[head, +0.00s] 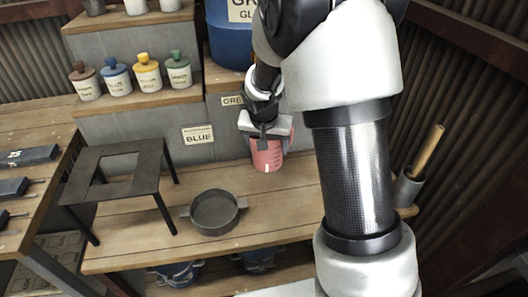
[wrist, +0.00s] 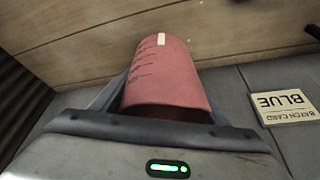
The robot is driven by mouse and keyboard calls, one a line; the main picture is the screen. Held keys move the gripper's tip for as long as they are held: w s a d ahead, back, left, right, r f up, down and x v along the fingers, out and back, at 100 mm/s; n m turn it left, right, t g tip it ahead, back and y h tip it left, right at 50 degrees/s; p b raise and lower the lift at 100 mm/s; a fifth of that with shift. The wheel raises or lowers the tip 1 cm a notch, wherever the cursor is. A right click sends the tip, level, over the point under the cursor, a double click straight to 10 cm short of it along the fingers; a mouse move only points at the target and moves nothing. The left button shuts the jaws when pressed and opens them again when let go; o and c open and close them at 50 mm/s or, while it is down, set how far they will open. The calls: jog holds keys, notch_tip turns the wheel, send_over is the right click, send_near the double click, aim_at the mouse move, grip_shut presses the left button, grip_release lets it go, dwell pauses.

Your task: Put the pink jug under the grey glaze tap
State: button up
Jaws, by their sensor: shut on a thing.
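The pink jug (head: 267,155) is in my gripper (head: 265,130), in front of the grey step and over the wooden bench. I cannot tell whether its base touches the bench. In the wrist view the pink jug (wrist: 168,72), with dark scale marks and a white patch, sits between the fingers of my gripper (wrist: 160,112). A blue barrel (head: 228,42) with a partly hidden label beginning "GR" stands above on the step, left of my arm. My arm covers its right side, and no glaze tap shows clearly.
A round grey pan (head: 215,212) and a black stand (head: 118,172) with a square opening are on the bench at the left. Several small jars (head: 148,72) line a shelf. A holder with a wooden handle (head: 428,150) is at the right. A "BLUE" card (wrist: 285,101) is on the step.

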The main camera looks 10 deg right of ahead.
jog(key=shift+w+f, duration=0.3)
jog(key=shift+w, duration=0.25)
jog(key=shift+w+f, duration=0.3)
jog(key=shift+w, duration=0.2)
notch_tip(320, 180, down, 6)
jog(key=shift+r+b, duration=0.25)
jog(key=shift+b, duration=0.7)
jog(key=shift+w+f, duration=0.1)
jog(key=shift+w, duration=0.1)
jog(key=shift+f, duration=0.2)
jog(key=o, duration=1.5)
jog(key=shift+s, duration=0.1)
